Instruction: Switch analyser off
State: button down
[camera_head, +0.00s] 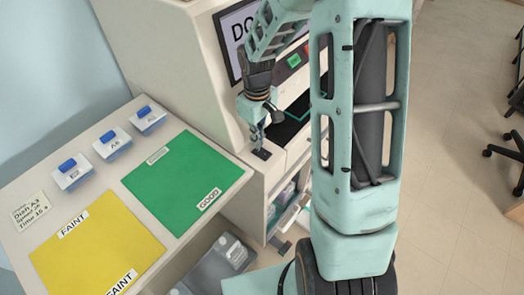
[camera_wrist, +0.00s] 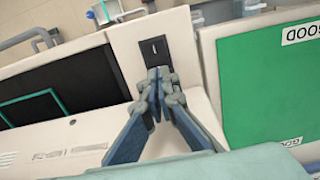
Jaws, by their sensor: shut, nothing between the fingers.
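The analyser (camera_head: 205,60) is a large beige machine with a screen (camera_head: 238,28) showing letters that begin "DO"; my arm hides the rest. A small black switch plate (camera_head: 262,154) sits on its front ledge at the side near the table. The switch plate also shows in the wrist view (camera_wrist: 153,47), with a small light mark on it. My gripper (camera_head: 257,140) is shut and empty, pointing down at the plate. In the wrist view its fingertips (camera_wrist: 158,72) are at the plate's near edge; I cannot tell whether they touch it.
A green GOOD mat (camera_head: 185,185) and a yellow FAINT mat (camera_head: 95,250) lie on the table beside the analyser. A green button (camera_head: 294,61) is below the screen. A dark recess (camera_wrist: 60,85) lies left of the switch.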

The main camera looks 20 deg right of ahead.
jog(key=shift+f+b, duration=0.8)
jog(key=shift+f, duration=0.35)
dwell(0.9)
jog(key=shift+r, duration=0.2)
jog(key=shift+r+p, duration=2.75)
jog(key=shift+r, duration=0.6)
